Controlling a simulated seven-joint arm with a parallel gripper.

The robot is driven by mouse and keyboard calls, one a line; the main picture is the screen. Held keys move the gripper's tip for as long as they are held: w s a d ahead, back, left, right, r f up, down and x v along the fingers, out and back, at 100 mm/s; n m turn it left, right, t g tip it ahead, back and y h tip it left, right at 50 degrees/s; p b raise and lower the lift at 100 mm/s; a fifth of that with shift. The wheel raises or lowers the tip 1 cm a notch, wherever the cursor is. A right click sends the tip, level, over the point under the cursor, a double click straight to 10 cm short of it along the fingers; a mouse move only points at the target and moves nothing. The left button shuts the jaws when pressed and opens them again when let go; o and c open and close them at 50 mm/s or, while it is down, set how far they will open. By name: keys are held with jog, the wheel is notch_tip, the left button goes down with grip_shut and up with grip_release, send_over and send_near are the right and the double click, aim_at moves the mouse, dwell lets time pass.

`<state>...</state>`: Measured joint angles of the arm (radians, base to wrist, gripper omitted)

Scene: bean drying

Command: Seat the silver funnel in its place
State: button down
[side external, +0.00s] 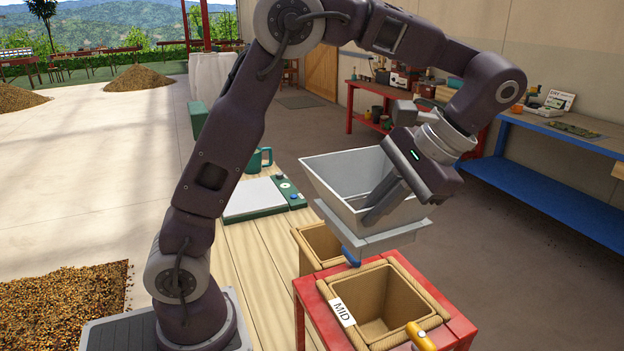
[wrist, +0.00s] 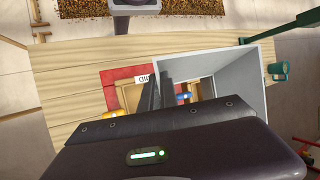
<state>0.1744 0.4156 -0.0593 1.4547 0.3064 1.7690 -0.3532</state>
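The silver funnel (side external: 345,203) is a square, wide-mouthed hopper with a flat lower collar. It hangs in the air, slightly tilted, above the bins. My gripper (side external: 380,212) comes down into its mouth from the right and is shut on its wall. In the wrist view, the dark fingers (wrist: 160,92) meet the near left side of the funnel (wrist: 252,85). Below it is a red stand (side external: 460,327) holding a woven bin labelled MID (side external: 385,305).
Another woven bin (side external: 318,243) stands behind the MID bin. A blue handle (side external: 351,258) and a yellow handle (side external: 420,337) stick up near the bins. A green scale (side external: 255,198) and a green mug (side external: 258,160) sit on the wooden table (side external: 255,262).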

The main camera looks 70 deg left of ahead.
jog(key=d, duration=0.6)
notch_tip(320, 180, down, 14)
jog(key=shift+s+d, duration=0.15)
jog(key=shift+d, duration=0.15)
jog(key=shift+f, duration=0.95)
jog(key=c, duration=2.1)
grip_release()
jog(key=shift+f, duration=0.2)
jog(key=o, duration=0.5)
jog(key=shift+o, duration=0.2)
jog(key=shift+r, duration=0.1)
